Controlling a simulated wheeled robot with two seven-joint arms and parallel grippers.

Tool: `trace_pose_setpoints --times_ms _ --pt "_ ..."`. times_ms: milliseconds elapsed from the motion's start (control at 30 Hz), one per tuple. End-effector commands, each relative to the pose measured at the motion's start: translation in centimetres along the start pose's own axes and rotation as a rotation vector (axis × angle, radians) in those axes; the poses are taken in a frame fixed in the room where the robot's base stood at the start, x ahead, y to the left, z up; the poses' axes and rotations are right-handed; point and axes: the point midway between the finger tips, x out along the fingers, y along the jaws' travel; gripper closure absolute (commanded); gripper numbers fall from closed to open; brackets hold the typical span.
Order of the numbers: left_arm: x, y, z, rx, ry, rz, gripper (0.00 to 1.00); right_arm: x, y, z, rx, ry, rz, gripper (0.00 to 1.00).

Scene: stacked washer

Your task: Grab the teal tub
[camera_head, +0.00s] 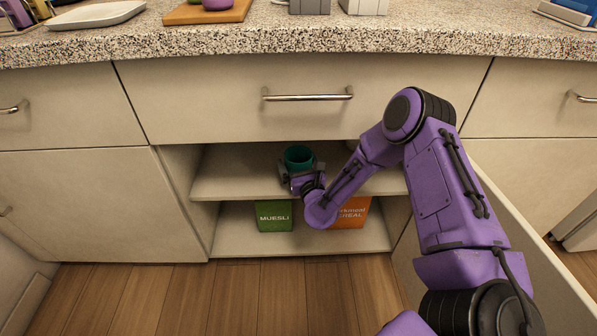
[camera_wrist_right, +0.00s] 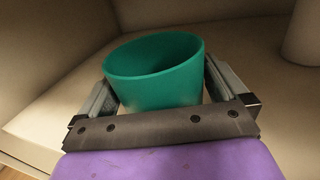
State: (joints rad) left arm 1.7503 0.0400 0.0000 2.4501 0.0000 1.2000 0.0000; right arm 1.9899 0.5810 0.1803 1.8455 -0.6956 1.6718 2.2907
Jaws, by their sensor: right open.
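The teal tub (camera_head: 298,156) stands upright on the upper shelf of the open cabinet under the counter. It is round, with an open top. My right gripper (camera_head: 298,172) reaches into the cabinet and is at the tub. In the right wrist view the tub (camera_wrist_right: 155,75) sits between the two open fingers of the gripper (camera_wrist_right: 155,90), one on each side. Whether the fingers touch it I cannot tell. The lower part of the tub is hidden by the gripper body. My left gripper is not in view.
The upper shelf (camera_head: 225,180) has free room left of the tub. A pale round thing (camera_wrist_right: 304,35) stands to its right. A green muesli box (camera_head: 273,216) and an orange cereal box (camera_head: 352,213) are on the lower shelf. A closed drawer (camera_head: 200,95) is above; the open door (camera_head: 500,255) is at right.

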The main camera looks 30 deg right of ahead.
Motion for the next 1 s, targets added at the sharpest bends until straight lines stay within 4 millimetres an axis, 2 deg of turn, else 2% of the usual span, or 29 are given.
trace_pose_setpoints --times_ms 100,267,300,367,400,433,767,1000 --pt "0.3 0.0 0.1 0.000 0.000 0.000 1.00 0.9 0.0 -0.1 0.000 0.001 0.000 0.00" --pt "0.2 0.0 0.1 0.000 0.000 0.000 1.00 0.9 0.0 -0.1 0.000 0.003 0.000 0.00" --pt "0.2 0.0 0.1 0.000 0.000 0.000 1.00 0.9 0.0 -0.1 0.000 0.002 0.000 0.03" --pt "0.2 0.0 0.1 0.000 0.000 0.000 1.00 0.9 0.0 -0.1 0.000 0.002 0.000 0.23" --pt "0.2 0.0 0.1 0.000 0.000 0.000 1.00 0.9 0.0 -0.1 0.000 0.002 0.000 0.36" --pt "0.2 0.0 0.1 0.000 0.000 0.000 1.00 0.9 0.0 -0.1 0.000 0.002 0.000 0.44" --pt "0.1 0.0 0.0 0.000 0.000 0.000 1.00 0.9 0.0 0.2 0.000 0.002 0.000 0.44" --pt "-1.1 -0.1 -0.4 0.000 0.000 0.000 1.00 0.9 0.0 2.8 0.001 0.001 -0.001 0.44"
